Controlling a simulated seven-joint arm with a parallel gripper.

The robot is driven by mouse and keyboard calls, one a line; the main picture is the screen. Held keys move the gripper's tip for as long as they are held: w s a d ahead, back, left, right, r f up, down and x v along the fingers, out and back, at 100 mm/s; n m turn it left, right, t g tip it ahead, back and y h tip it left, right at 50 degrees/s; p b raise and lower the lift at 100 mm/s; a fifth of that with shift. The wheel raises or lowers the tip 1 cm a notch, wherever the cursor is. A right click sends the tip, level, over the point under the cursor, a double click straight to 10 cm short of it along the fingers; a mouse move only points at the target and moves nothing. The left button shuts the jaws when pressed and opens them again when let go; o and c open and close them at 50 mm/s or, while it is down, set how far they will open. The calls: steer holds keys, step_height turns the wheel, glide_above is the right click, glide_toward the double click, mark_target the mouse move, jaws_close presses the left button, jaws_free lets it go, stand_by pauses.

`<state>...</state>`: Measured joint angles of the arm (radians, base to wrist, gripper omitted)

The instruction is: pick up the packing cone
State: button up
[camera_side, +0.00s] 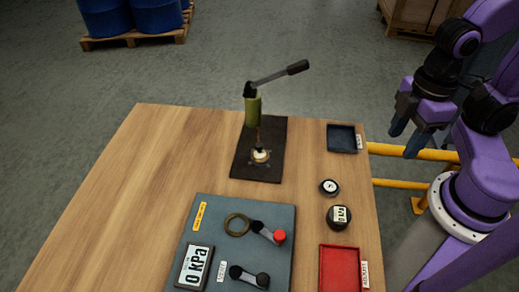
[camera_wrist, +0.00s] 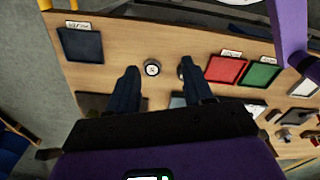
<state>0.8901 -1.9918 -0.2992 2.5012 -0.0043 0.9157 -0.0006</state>
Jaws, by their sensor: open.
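My gripper (camera_side: 407,134) is open and empty, high at the right beyond the table edge in the side view. Its two blue fingers stand apart in the wrist view (camera_wrist: 160,88). I cannot surely tell which piece is the packing cone. A small cream and dark piece (camera_side: 260,155) sits on the black mat (camera_side: 245,163) below a green lever pump (camera_side: 252,108); its shape is too small to make out. A round gauge-like piece (camera_side: 329,187) with a white face lies to the right, also in the wrist view (camera_wrist: 152,68) between the fingers.
A dark labelled round piece (camera_side: 337,219) stands near the gauge. A dark blue tray (camera_side: 341,138) and a red tray (camera_side: 340,268) lie along the right edge. A grey panel (camera_side: 255,211) holds a display, levers and a ring. The table's left side is clear. A green tray (camera_wrist: 261,73) shows too.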

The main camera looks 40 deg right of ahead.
steer(key=w+a+f+n+t+h, duration=0.2)
steer(key=w+a+f+n+h, duration=0.15)
steer(key=w+n, duration=0.2)
steer(key=n+t+h, duration=0.2)
steer(key=n+t, duration=0.8)
steer(key=n, duration=0.5)
glide_toward(260, 148)
steer(key=shift+m+y, duration=0.25)
steer(key=x, duration=1.1)
steer(key=shift+d, duration=0.2)
jaws_close()
